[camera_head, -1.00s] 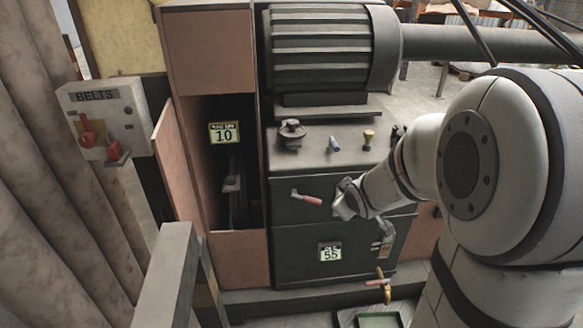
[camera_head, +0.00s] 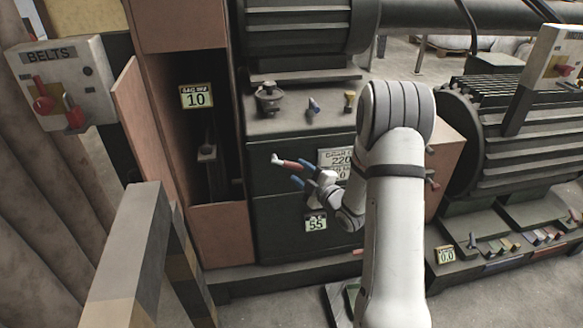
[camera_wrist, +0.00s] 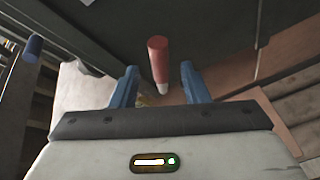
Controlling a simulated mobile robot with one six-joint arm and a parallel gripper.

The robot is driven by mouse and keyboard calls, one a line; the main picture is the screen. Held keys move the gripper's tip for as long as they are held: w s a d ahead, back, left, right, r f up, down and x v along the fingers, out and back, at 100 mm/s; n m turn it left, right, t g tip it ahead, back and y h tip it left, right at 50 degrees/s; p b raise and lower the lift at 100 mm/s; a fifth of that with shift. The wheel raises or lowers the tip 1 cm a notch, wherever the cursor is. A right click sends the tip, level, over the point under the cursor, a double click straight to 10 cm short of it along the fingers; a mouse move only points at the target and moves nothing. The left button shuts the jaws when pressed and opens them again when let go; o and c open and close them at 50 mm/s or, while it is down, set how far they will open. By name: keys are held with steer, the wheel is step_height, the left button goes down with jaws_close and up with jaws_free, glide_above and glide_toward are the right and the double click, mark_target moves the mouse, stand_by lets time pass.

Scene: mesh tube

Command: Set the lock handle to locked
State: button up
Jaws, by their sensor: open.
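A small lever handle (camera_head: 290,164) with a red grip and a pale metal end sits on the dark green front of the machine, pointing roughly sideways. No lock label on it is readable. My gripper (camera_head: 302,174) is open, its blue fingers just in front of the handle and to its lower right. In the wrist view, the red handle (camera_wrist: 157,58) stands in the gap between the two blue fingers (camera_wrist: 159,76), with space on both sides. I cannot tell how deep it is between them. Neither finger visibly touches it.
A BELTS box (camera_head: 62,85) with red levers is at the left. A plate reading 55 (camera_head: 316,223) is below the handle. Knobs (camera_head: 268,97) stand on the ledge above. A grey frame (camera_head: 135,245) stands at the lower left; a ribbed motor (camera_head: 490,150) is at the right.

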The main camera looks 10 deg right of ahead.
mark_target(295, 168)
steer(key=shift+x, duration=2.3)
steer(key=shift+c, duration=0.2)
jaws_close()
